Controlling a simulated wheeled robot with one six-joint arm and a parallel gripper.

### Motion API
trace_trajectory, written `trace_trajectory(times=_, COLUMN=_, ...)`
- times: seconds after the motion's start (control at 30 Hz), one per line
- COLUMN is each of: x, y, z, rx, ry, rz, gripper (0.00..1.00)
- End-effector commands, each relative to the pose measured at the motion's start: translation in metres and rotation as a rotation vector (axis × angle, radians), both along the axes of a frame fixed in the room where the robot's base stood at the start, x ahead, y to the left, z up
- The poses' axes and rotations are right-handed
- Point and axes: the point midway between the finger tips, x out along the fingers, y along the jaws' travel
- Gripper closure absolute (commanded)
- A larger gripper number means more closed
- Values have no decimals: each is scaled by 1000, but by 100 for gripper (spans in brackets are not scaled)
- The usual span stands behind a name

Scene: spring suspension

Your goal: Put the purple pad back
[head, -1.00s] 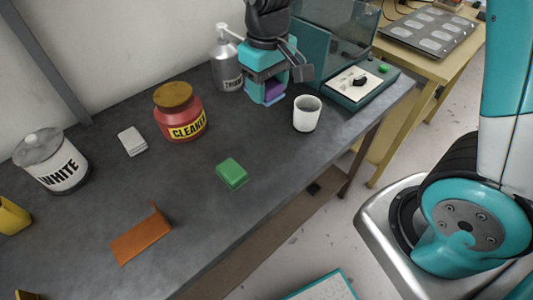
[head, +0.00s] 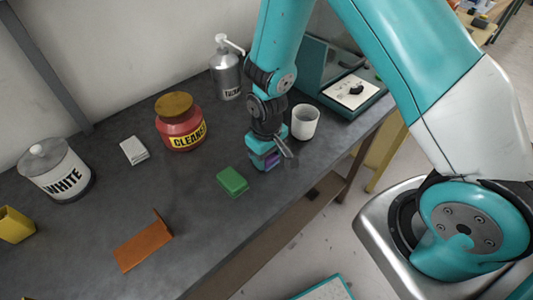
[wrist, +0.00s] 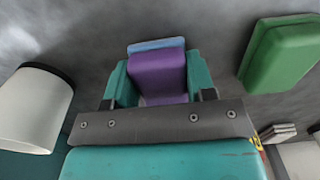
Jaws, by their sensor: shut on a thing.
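The purple pad (wrist: 158,75) sits between the two teal fingers of my gripper (wrist: 158,88) in the wrist view, with a light blue layer along its far edge. My gripper (head: 265,158) is shut on it. In the head view only a small purple patch of the pad (head: 272,160) shows, the rest hidden by the fingers. The gripper is low over the dark bench, between the green block (head: 232,181) and the white cup (head: 305,122). I cannot tell whether the pad touches the bench.
The green block (wrist: 283,55) and white cup (wrist: 30,105) flank the gripper in the wrist view. A red cleaner jar (head: 181,128), grey pump bottle (head: 226,76), white card stack (head: 134,151) and orange bracket (head: 144,245) stand around. The bench front edge is close.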

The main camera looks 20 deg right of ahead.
Motion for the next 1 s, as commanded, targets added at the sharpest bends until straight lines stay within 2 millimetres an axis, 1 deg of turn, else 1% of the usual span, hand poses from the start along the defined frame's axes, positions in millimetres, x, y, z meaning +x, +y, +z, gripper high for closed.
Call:
trace_trajectory(times=0.23, x=0, y=0, z=-1, rx=1, ry=-2, rz=0, gripper=75)
trace_trajectory(times=0.37, x=0, y=0, z=-6, rx=0, ry=-1, rz=0, gripper=75)
trace_trajectory(times=0.4, x=0, y=0, z=-4, rx=0, ry=-1, rz=0, gripper=43)
trace_trajectory(times=0.47, x=0, y=0, z=-4, rx=0, ry=-1, rz=0, gripper=29)
trace_trajectory(times=0.5, x=0, y=0, z=-4, rx=0, ry=-1, rz=0, gripper=24)
trace_trajectory(times=0.77, x=0, y=0, z=-3, rx=0, ry=-1, rz=0, gripper=24)
trace_trajectory(times=0.87, x=1, y=0, z=3, rx=1, ry=-3, rz=0, gripper=24)
trace_trajectory(times=0.97, x=2, y=1, z=15, rx=2, ry=-6, rz=0, gripper=24)
trace_trajectory(times=1.0, x=1, y=0, z=22, rx=2, ry=-6, rz=0, gripper=24)
